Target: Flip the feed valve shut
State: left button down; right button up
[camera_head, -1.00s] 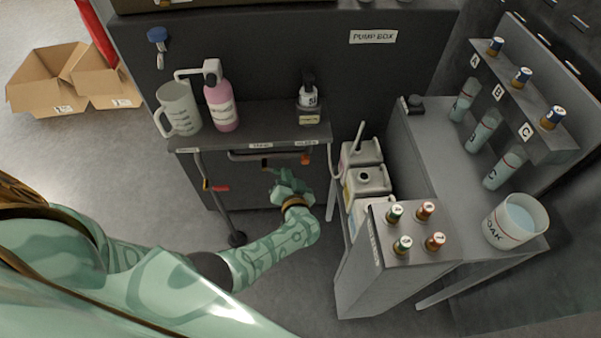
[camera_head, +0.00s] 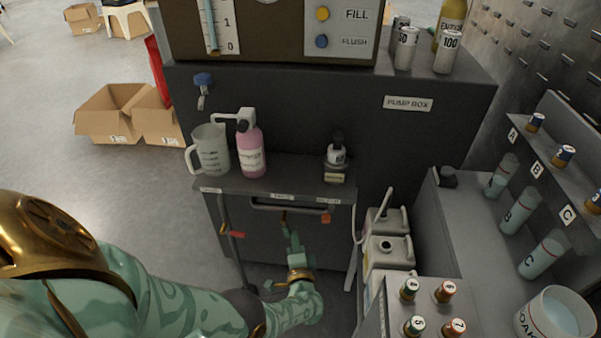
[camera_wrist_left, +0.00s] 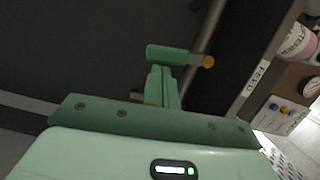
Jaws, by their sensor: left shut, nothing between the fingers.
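The feed valve (camera_head: 284,216) is under the front of the shelf, below its middle label. In the left wrist view it shows as a green lever (camera_wrist_left: 166,54) with a brass end, near the FEED label (camera_wrist_left: 255,80). The lever points down from the brass end. My left gripper (camera_head: 293,243) is shut and empty, just below the valve. In the left wrist view its closed fingers (camera_wrist_left: 163,78) are right at the lever; I cannot tell if they touch. My right gripper is not in view.
A red-handled valve (camera_head: 237,234) is to the left and an orange one (camera_head: 326,217) to the right. A bar (camera_head: 285,209) runs under the shelf. The shelf (camera_head: 290,172) holds a jug (camera_head: 212,150), a pink bottle (camera_head: 250,150) and a small bottle (camera_head: 337,158). White canisters (camera_head: 388,250) stand right.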

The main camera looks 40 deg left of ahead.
pick_arm(q)
jog(key=shift+s+a+f, duration=0.2)
jog(key=shift+a, duration=0.05)
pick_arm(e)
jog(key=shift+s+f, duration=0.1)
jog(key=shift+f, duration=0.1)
pick_arm(q)
jog(key=shift+a, duration=0.1)
dwell(0.5)
